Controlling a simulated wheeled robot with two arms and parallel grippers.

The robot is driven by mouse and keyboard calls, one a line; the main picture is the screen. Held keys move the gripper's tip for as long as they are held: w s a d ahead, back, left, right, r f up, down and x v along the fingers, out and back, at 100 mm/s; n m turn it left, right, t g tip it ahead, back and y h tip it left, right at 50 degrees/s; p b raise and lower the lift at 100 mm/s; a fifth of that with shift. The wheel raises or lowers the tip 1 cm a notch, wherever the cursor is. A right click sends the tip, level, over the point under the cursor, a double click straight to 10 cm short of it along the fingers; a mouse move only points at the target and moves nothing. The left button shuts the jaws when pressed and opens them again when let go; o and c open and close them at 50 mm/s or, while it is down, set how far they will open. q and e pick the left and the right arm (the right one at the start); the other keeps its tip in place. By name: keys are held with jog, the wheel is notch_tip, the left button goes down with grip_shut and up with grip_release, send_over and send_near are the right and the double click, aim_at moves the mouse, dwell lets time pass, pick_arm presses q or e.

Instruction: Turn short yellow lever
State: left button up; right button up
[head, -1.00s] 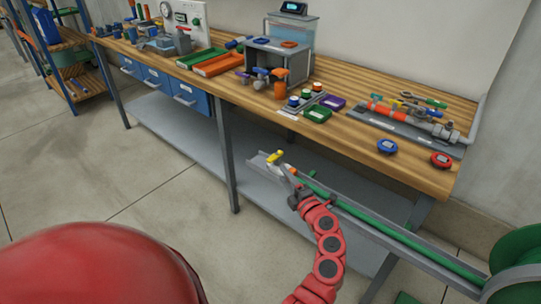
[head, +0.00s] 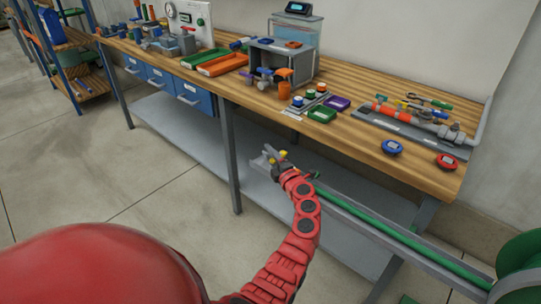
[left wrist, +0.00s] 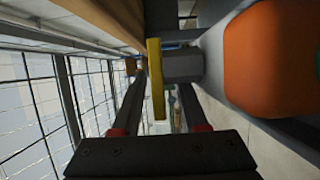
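In the left wrist view the lever (left wrist: 155,80) is a thin upright yellow bar beside a grey fitting (left wrist: 183,65). My left gripper (head: 273,157) is at the lever in the head view and partly hides it. In the left wrist view its two dark fingers (left wrist: 159,105) are apart, with the lever between or just beyond their tips. I cannot tell whether they touch it. My right gripper is not in view.
A large orange rounded part (left wrist: 268,60) is close on the right in the left wrist view. The wooden bench (head: 350,160) carries trays and tools above the rail. A green reel (head: 525,262) stands at the right. The floor at left is clear.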

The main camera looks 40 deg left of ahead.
pick_arm(q)
grip_shut()
